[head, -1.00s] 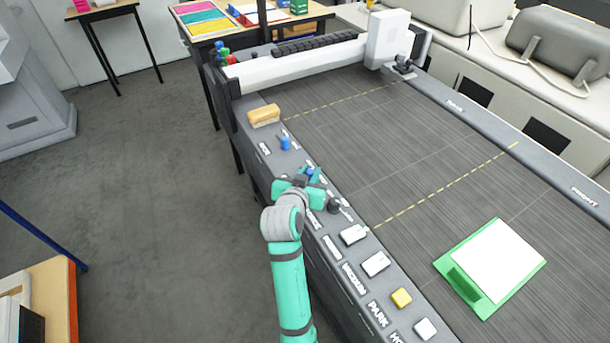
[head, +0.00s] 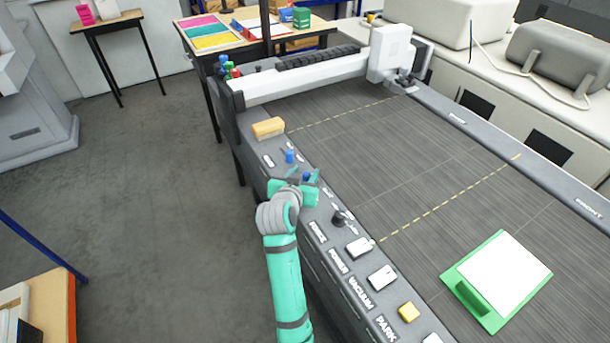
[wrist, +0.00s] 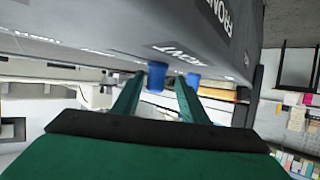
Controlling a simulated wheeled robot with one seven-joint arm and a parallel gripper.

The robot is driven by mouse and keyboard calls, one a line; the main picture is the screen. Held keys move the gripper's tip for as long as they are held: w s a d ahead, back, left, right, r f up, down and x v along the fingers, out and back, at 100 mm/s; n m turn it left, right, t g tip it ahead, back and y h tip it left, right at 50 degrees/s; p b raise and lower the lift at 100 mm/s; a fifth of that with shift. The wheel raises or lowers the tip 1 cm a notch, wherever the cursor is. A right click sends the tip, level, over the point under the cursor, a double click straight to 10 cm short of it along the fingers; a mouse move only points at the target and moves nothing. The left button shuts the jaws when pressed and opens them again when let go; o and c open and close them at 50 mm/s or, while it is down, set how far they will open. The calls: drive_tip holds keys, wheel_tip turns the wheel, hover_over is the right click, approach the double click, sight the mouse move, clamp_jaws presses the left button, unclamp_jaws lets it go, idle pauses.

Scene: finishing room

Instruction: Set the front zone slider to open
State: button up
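A blue slider knob (head: 306,177) on the machine's front-left panel stands by my gripper. My gripper (head: 303,175) is over that panel, its fingers apart on either side of this knob. In the wrist view my gripper (wrist: 158,85) is open and a blue knob (wrist: 156,76) shows between the fingertips; contact cannot be told. A second blue knob (head: 289,156) stands farther up the panel and shows beyond the right finger in the wrist view (wrist: 193,76). The slider slots and end marks are too small or hidden.
A black knob (head: 340,218), white switches (head: 358,247) and a yellow button (head: 408,312) line the panel nearer me. A yellow-tan block (head: 268,128) sits farther up. A green board (head: 478,308) with a white sheet lies on the dark bed. The floor at left is clear.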

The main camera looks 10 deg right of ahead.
drive_tip(key=shift+s+d, duration=0.1)
drive_tip(key=shift+d, duration=0.05)
drive_tip(key=v, duration=1)
drive_tip(key=shift+s+r, duration=0.2)
drive_tip(key=shift+s, duration=0.1)
drive_tip(key=shift+w, duration=0.1)
